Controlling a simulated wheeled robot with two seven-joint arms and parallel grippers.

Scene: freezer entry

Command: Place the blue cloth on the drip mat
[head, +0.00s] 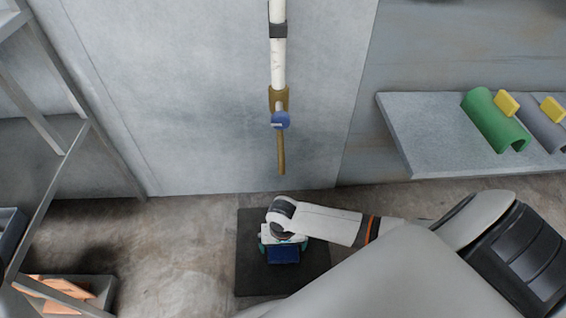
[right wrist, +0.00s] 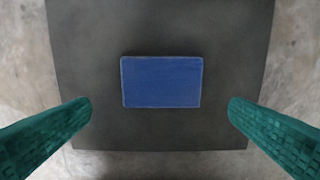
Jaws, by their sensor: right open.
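The blue cloth (right wrist: 161,82) is a flat blue rectangle lying on the dark drip mat (right wrist: 215,120) in the right wrist view, near the mat's middle. In the head view the cloth (head: 284,254) shows just below my right gripper (head: 284,246), over the dark mat (head: 252,280) on the floor. My right gripper is open, its green fingers (right wrist: 160,115) wide apart on either side of the cloth and not touching it in the picture. I cannot tell its exact height above the mat. My left gripper is not in view.
A white pipe with a blue-handled valve (head: 281,120) runs down the wall behind the mat. A grey shelf (head: 415,130) at right holds green (head: 492,118) and grey curved pieces with yellow blocks. A metal rack (head: 50,190) stands at left.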

